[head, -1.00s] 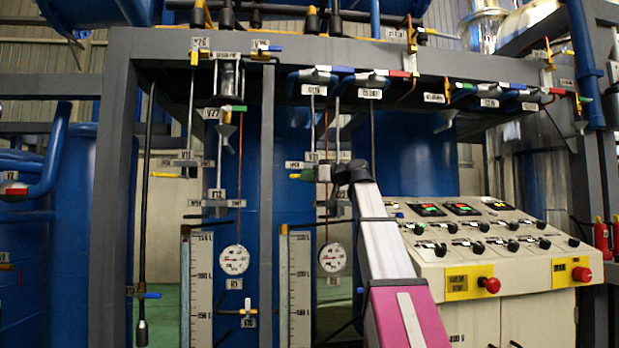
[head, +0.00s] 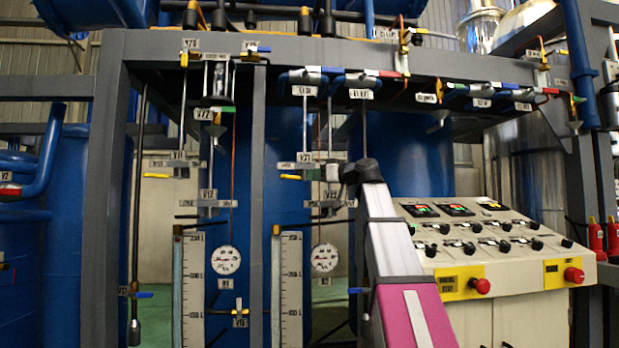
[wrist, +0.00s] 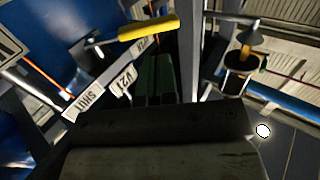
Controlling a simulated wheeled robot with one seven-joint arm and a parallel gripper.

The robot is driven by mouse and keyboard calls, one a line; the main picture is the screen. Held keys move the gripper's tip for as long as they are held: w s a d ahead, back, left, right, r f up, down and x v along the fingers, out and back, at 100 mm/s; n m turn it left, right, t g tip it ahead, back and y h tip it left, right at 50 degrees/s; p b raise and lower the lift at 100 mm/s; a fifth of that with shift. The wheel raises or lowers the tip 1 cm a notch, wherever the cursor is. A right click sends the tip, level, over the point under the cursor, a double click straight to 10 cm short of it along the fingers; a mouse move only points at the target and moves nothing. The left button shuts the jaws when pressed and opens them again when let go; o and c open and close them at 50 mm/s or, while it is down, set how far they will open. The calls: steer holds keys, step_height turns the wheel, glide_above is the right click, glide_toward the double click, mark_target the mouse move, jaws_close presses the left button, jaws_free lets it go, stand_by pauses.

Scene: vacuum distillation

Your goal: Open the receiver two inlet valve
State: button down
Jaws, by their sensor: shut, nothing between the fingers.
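The inlet valve tagged V21 (head: 304,157) is on the frame behind the control panel, left of my arm. Its yellow handle (head: 291,177) sticks out to the left below the label plate. In the wrist view the yellow handle (wrist: 148,27) is at the top, with the V21 tag (wrist: 125,82) and a SHUT label (wrist: 90,103) below left. My gripper (head: 333,172) is just right of the valve; in the wrist view its dark fingers (wrist: 153,80) are shut and empty, apart from the handle. I cannot tell the valve's position for certain.
A similar valve with a yellow handle (head: 156,175) is further left. Pressure gauges (head: 324,257) and level scales (head: 290,285) hang below. A grey post (head: 257,220) is left of the valve. The control panel (head: 500,260) is right of my arm.

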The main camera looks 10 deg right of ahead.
steer(key=v, duration=0.7)
steer(key=shift+s, duration=0.55)
